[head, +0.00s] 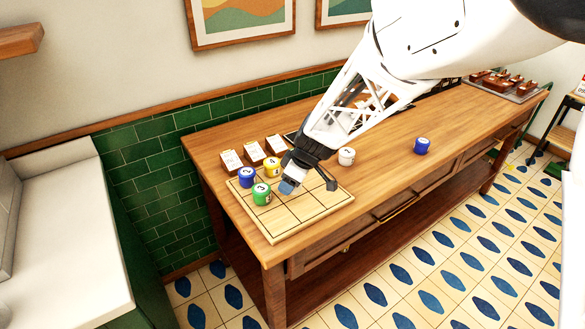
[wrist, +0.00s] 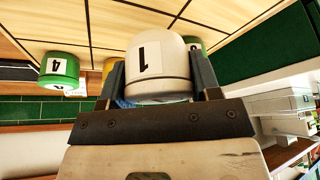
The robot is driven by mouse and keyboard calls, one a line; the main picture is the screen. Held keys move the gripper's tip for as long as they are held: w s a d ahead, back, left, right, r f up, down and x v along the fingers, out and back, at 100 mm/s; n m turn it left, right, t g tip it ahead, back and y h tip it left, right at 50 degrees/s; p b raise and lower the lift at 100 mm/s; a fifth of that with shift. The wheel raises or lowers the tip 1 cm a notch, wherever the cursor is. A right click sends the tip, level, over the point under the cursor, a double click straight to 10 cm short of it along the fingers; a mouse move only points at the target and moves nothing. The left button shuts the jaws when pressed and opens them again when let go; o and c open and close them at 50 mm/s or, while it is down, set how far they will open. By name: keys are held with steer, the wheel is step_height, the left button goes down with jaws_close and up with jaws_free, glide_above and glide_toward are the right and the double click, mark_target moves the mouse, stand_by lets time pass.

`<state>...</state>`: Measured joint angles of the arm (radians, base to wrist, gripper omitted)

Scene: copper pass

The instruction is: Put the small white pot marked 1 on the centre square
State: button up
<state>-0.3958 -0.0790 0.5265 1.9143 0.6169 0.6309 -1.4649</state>
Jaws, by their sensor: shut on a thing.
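The small white pot marked 1 (wrist: 158,62) sits between the two fingers of my gripper (head: 309,186) in the wrist view. My gripper (wrist: 158,78) is shut on it. In the head view my gripper is over the middle to back right part of the gridded wooden board (head: 312,207), and it hides the held pot. The board also shows in the wrist view (wrist: 110,18). The centre square is partly covered by my fingers. I cannot tell whether the pot touches the board.
A blue pot (head: 246,177), a yellow pot (head: 272,167) and a green pot (head: 261,195) stand on the board's left side. Another white pot (head: 346,156) and a blue pot (head: 421,146) stand on the table to the right. Card holders (head: 254,152) line the back. The board's front right is clear.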

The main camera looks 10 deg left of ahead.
steer(key=shift+w+a+f, duration=0.1)
steer(key=shift+w+a, duration=0.3)
steer(key=shift+w, duration=0.35)
steer(key=shift+w+a+f, duration=0.1)
steer(key=shift+w+a, duration=0.25)
steer(key=shift+w, duration=0.35)
steer(key=shift+w+a, duration=0.4)
steer(key=shift+w, duration=0.35)
steer(key=shift+f, duration=0.1)
steer(key=shift+f, duration=1.65)
steer(key=shift+f, duration=0.15)
steer(key=o, duration=1)
steer(key=w+v, duration=0.1)
steer(key=v, duration=1.1)
steer(key=shift+s, duration=0.45)
